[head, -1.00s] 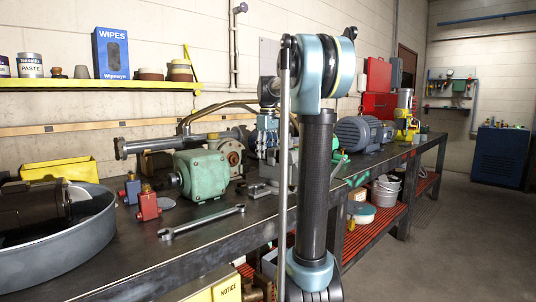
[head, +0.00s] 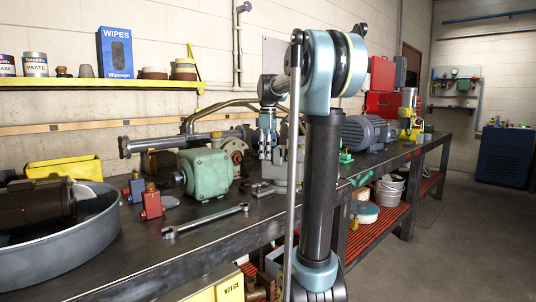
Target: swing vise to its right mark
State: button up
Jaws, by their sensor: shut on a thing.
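The grey vise (head: 281,168) stands on the dark workbench (head: 140,262) in the head view, just left of my upright arm link, which hides its right part. Its base (head: 262,188) rests on the bench top. My gripper (head: 266,154) points down at the left upper side of the vise and is shut on it. Exactly which part of the vise lies between the fingers is too small to tell. Green paint (head: 361,180) shows on the bench's front edge right of my arm; I cannot tell whether it is the right mark.
A green gearbox (head: 205,174) stands close left of the vise. A wrench (head: 206,222), a red block (head: 151,204) and a large grey pan (head: 100,240) lie farther left. A blue-grey motor (head: 365,133) stands to the right. A yellow shelf (head: 100,84) runs along the wall.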

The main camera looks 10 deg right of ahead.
dwell(0.6)
jog(key=o, duration=1.5)
notch_tip(320, 180, up, 12)
jog(key=shift+f, duration=0.1)
